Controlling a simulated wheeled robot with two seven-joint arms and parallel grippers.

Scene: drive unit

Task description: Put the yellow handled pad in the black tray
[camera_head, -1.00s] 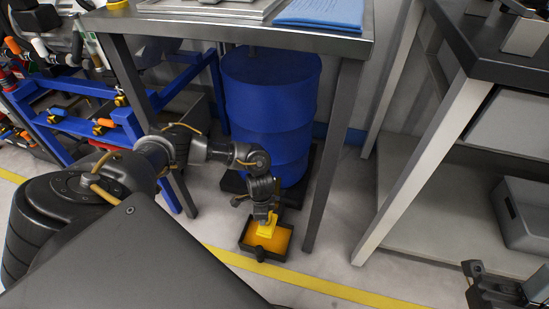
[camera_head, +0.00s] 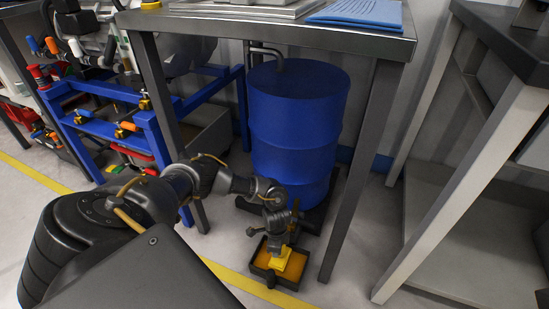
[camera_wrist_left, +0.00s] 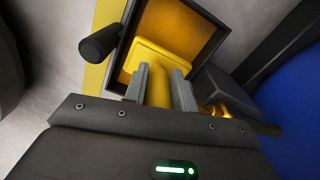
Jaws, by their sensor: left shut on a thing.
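The black tray (camera_head: 254,272) is on the floor in front of the blue drum and has an orange inside. It also shows in the wrist view (camera_wrist_left: 212,50), with a black knob-like handle at its near side. The yellow handled pad (camera_head: 278,261) is at the tray, over its orange inside; in the wrist view its flat plate (camera_wrist_left: 170,58) lies within the tray's outline. I cannot tell whether it touches the tray's bottom. My left gripper (camera_wrist_left: 158,86) is shut on the pad's yellow handle, and its fingers hide part of it. My right gripper is out of view.
The blue drum (camera_head: 295,125) stands close behind the tray, under a metal table (camera_head: 270,32) whose right leg (camera_head: 362,170) is near the tray. A blue rack (camera_head: 108,120) is at the left. Open floor with a yellow line (camera_head: 232,284) lies in front.

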